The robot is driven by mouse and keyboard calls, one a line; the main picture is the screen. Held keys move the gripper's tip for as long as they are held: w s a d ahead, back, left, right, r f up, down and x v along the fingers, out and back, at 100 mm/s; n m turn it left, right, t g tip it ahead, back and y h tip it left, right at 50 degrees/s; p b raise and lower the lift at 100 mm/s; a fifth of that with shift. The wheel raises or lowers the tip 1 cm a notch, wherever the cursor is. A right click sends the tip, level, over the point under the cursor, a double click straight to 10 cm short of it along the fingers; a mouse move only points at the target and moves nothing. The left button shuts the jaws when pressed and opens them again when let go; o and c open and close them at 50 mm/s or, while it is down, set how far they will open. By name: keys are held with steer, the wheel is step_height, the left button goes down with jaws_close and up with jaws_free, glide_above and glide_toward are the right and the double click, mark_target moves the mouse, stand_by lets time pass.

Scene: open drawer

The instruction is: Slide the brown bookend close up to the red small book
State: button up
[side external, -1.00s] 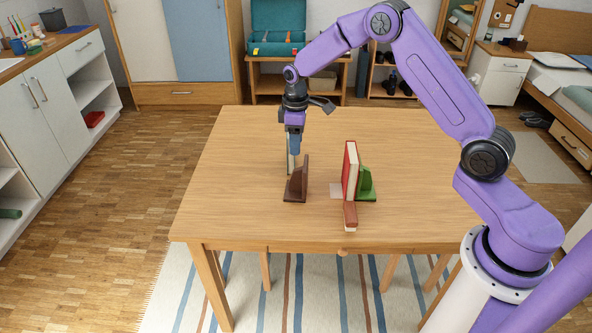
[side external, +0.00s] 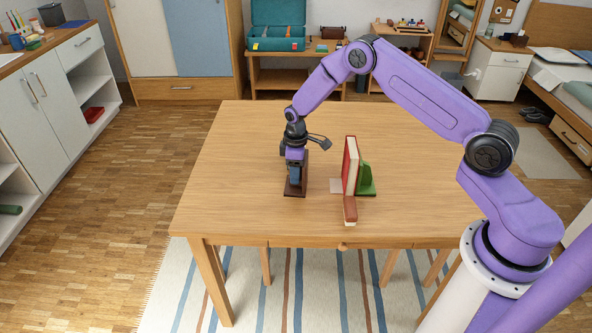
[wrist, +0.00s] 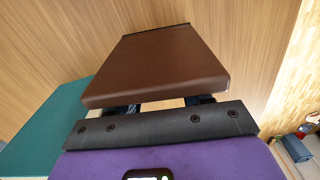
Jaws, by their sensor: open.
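The brown bookend (side external: 302,188) stands on the table, left of the books in the side view. In the wrist view its brown face (wrist: 160,62) fills the upper middle. My gripper (side external: 294,180) is open and low at the bookend, overlapping it in the side view. In the wrist view the fingers (wrist: 164,105) show only partly at the bookend's near edge; contact cannot be told.
A green bookend (side external: 366,182) stands right of the tall red book. A teal surface (wrist: 45,130) shows left of the bookend in the wrist view. The table (side external: 240,215) is otherwise clear.

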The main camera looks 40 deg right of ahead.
jaws_close()
stand_by(1.5)
